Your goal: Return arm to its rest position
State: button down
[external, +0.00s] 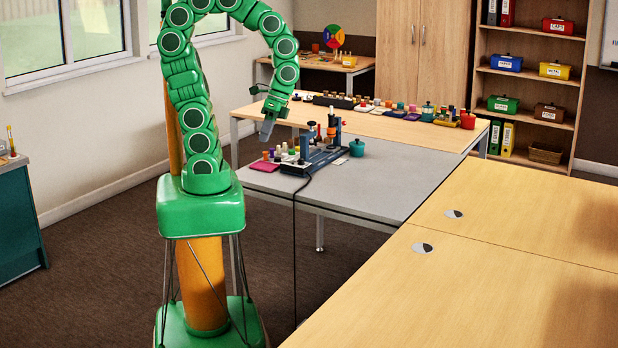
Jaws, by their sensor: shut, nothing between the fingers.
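My green arm rises from its base on an orange column at the left of the external view. It arches up and over to the right, and its end hangs down. My gripper (267,127) points downward beside the left edge of the grey table (385,185). It is shut, with nothing seen between its fingers. It appears above and to the left of the small objects on that table; the exact gap cannot be told.
A dark device with a cable (318,160), a teal pot (357,147) and a magenta pad (265,166) stand on the grey table. Several small items line the wooden table (460,138) behind. A bare wooden desk (500,260) fills the right front. Brown floor lies around my base.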

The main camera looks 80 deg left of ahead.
jog(key=s+a+r+n+t+y, duration=0.1)
jog(key=s+a+r+n+t, duration=0.1)
jog(key=a+n, duration=0.3)
jog(key=shift+a+r+t+y, duration=0.3)
jog(key=shift+a+t, duration=0.1)
jog(key=shift+a, duration=1.65)
